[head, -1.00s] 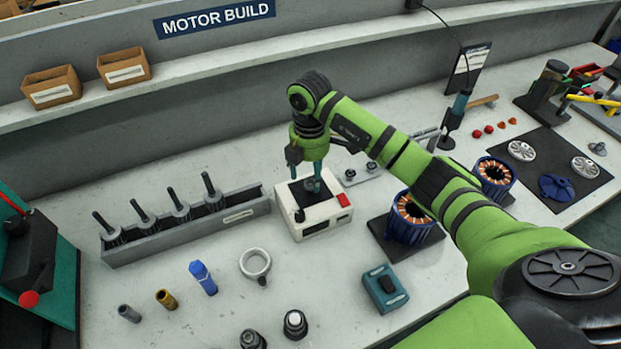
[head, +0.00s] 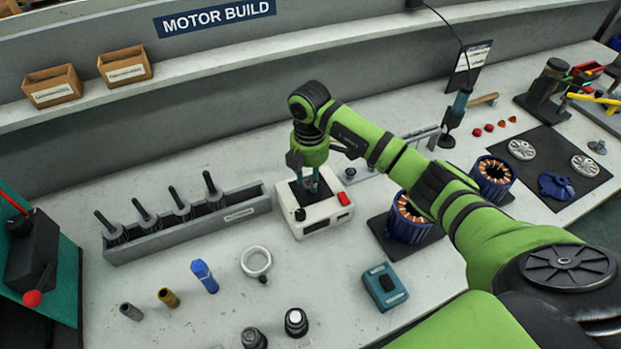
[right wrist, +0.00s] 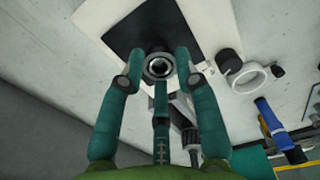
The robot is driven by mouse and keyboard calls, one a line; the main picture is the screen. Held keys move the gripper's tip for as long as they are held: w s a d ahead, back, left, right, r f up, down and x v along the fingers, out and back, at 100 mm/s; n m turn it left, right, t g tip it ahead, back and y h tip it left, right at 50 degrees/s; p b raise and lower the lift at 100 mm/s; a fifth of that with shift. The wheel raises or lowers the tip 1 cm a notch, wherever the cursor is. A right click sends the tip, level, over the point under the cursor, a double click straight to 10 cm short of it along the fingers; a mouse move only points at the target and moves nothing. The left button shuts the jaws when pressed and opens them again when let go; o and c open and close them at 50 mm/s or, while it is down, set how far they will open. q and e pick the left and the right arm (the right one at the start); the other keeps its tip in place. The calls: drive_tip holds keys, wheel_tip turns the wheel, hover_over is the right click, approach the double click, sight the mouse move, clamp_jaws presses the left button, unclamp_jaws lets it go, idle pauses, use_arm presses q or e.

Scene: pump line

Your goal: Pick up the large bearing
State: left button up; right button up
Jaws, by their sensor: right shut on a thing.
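In the head view my right gripper (head: 311,187) points down over the black top plate of a white box-shaped unit (head: 325,221) with a red switch. The fingers largely hide the bearing there. The black plate (right wrist: 143,30) shows behind the bearing in the right wrist view. I cannot tell whether the bearing touches it. My left gripper is not in view.
A grey rack (head: 180,234) with several rotors stands left of the unit. A copper-wound stator (head: 408,219) stands to its right.

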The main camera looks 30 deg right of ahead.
drive_tip(key=shift+w+r, duration=0.1)
drive_tip(key=shift+r, duration=0.5)
wheel_tip(320, 180, up, 3)
drive_tip(key=shift+f+b, duration=0.1)
drive_tip(key=shift+b, duration=0.85)
drive_tip(key=s+d+r+b, duration=0.2)
drive_tip(key=s+d+r, duration=0.4)
drive_tip(key=d, duration=0.4)
drive_tip(key=shift+r, duration=0.5)
